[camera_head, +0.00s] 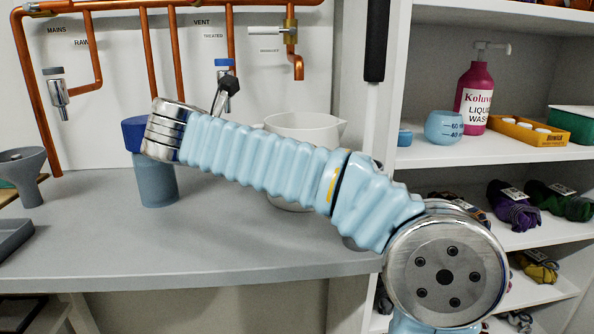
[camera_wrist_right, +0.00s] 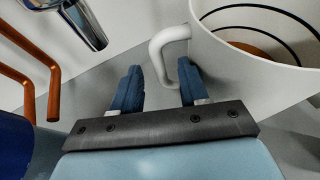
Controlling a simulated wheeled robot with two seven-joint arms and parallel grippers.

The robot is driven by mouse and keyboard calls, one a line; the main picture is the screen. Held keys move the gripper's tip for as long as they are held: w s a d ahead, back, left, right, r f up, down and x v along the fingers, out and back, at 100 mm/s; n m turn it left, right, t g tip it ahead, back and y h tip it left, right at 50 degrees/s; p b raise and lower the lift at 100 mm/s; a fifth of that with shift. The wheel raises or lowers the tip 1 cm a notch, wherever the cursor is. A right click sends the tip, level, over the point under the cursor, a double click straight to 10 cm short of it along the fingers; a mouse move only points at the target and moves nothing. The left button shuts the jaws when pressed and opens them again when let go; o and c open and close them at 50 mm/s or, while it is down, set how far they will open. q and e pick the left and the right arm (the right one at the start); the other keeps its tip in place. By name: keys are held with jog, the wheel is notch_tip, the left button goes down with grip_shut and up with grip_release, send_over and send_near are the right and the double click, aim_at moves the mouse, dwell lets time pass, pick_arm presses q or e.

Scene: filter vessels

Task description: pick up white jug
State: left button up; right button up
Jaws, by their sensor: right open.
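The white jug (camera_head: 310,122) stands upright on the grey counter at the back, partly hidden behind my right arm in the head view. In the right wrist view the jug (camera_wrist_right: 222,52) fills the upper right, with its open rim and its loop handle (camera_wrist_right: 157,50) on the left side. My right gripper (camera_wrist_right: 159,70) is open, its blue fingers on either side of the lower handle. I cannot tell whether either finger touches it. My right arm hides this gripper in the head view. My left gripper is not in view.
A blue vessel (camera_head: 158,187) with a dark blue top (camera_head: 133,134) stands left of the jug, close to my wrist. Copper pipes (camera_head: 176,55) and taps (camera_head: 57,92) line the wall behind. A grey funnel (camera_head: 25,165) is at far left. Shelves (camera_head: 445,152) stand at right.

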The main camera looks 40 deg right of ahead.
jog(key=shift+x, duration=1)
jog(key=shift+c, duration=0.4)
grip_shut()
jog(key=shift+r, duration=0.1)
